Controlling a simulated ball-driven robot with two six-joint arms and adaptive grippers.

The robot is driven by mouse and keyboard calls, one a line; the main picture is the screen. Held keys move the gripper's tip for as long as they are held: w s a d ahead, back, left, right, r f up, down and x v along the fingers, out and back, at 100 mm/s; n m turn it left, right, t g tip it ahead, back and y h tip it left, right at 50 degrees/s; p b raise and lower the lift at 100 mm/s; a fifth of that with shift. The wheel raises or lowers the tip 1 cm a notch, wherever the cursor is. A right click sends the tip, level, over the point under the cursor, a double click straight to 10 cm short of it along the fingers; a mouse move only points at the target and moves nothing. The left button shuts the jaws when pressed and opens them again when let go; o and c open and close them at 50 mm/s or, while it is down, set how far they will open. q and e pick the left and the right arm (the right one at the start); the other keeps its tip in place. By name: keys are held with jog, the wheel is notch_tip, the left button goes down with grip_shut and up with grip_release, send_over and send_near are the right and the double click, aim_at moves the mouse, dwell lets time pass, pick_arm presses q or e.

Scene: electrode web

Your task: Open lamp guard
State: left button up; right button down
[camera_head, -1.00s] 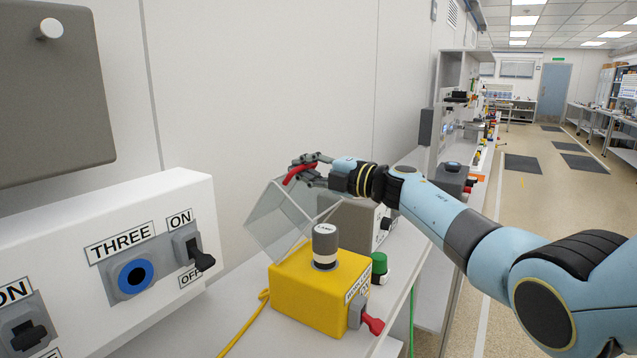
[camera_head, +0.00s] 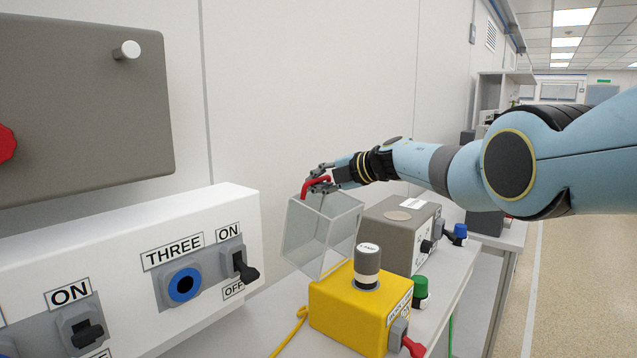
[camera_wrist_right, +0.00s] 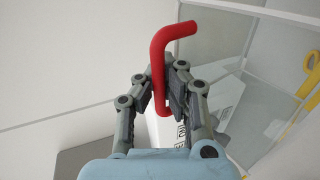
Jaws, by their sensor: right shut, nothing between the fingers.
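The clear lamp guard (camera_head: 300,238) is a see-through box with a red bent handle (camera_head: 316,187). It is tilted up behind and to the left of the lamp (camera_head: 367,264), whose dark cap is uncovered on the yellow box (camera_head: 345,318). My right gripper (camera_head: 320,180) is at the handle, its fingers shut with nothing held between them. In the right wrist view the red handle (camera_wrist_right: 160,75) shows beside the fingers, with the clear guard (camera_wrist_right: 225,35) to the right. My left gripper is not in view.
The yellow box carries a red-tipped switch (camera_head: 412,346). A green button (camera_head: 420,289) and a grey box (camera_head: 400,225) stand close by on the bench. A white panel (camera_head: 110,262) with switches and a blue socket is at the left. A yellow cable (camera_head: 288,338) runs along the bench.

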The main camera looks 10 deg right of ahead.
jog(key=shift+w+r, duration=0.2)
jog(key=shift+r, duration=0.05)
jog(key=c, duration=1.7)
grip_release()
jog(key=shift+c, duration=0.2)
jog(key=shift+o, duration=0.3)
jog(key=shift+s+f, duration=0.1)
jog(key=shift+v, duration=0.85)
jog(key=v, duration=1)
jog(key=shift+s, duration=0.15)
